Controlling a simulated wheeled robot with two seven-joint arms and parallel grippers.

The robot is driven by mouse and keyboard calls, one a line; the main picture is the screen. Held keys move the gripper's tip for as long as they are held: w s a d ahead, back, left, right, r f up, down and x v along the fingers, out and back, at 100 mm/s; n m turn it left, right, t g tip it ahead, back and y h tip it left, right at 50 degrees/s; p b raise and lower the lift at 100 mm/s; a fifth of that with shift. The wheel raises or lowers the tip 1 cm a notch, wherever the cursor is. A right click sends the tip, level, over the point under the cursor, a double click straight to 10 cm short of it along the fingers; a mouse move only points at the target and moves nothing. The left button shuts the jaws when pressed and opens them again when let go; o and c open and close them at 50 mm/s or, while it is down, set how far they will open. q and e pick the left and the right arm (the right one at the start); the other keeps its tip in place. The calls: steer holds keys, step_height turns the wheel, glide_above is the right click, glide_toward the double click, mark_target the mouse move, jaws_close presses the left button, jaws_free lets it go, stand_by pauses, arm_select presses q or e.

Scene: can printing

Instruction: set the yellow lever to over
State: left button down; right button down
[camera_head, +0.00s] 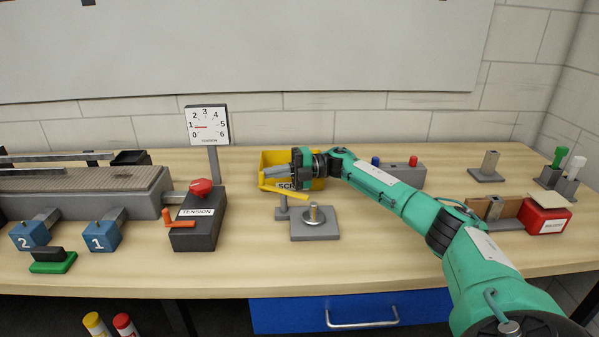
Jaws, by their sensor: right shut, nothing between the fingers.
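The yellow lever (272,188) is a thin bar on top of a short grey post (282,208). The post stands at the left of a grey base plate with a round metal knob (314,214). My left gripper is not in view.
A yellow bin (317,184) stands behind the lever, partly hidden by my gripper. A dark tension box (195,232) with an orange lever and red knob is at the left. A button box (404,175) and a red box (546,217) stand right. The table's front middle is clear.

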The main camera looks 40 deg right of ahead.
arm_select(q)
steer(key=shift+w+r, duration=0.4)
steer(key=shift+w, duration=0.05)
arm_select(e)
step_height(320, 180, up, 20)
stand_by(0.4)
